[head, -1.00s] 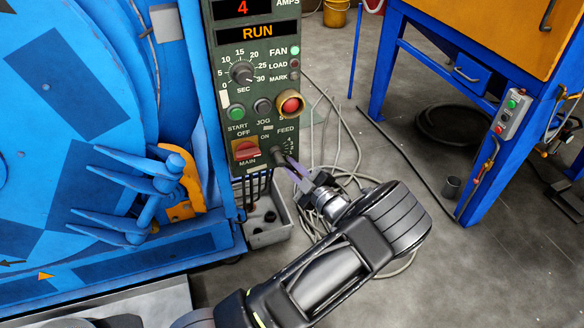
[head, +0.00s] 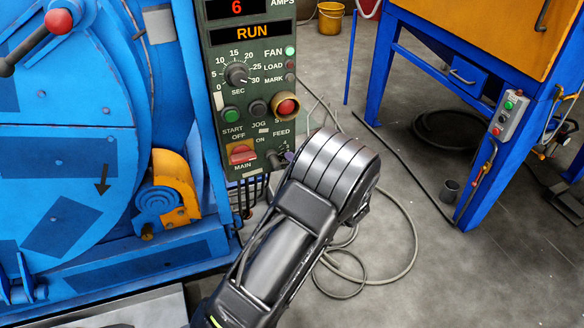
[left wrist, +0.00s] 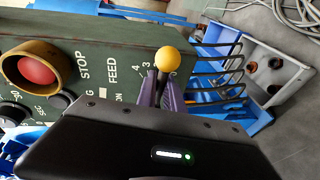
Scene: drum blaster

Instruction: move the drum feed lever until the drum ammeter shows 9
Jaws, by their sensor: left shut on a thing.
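The green control panel (head: 246,62) stands beside the blue drum machine. Its ammeter (head: 240,8) shows a red 6 next to AMPS, and the display (head: 252,31) below reads RUN. The feed lever shows in the left wrist view as a dark stem with a yellow ball knob (left wrist: 168,59), beside the FEED scale. My left gripper (left wrist: 165,92), with purple fingers, is shut on the lever just below the knob. In the head view my left arm hides most of the lever and the gripper. My right gripper is not in view.
The panel has a red stop button (head: 286,106), a green start button (head: 231,115) and a red main switch (head: 241,152) close to the lever. A blue and orange cabinet (head: 487,45) stands right, with open floor between.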

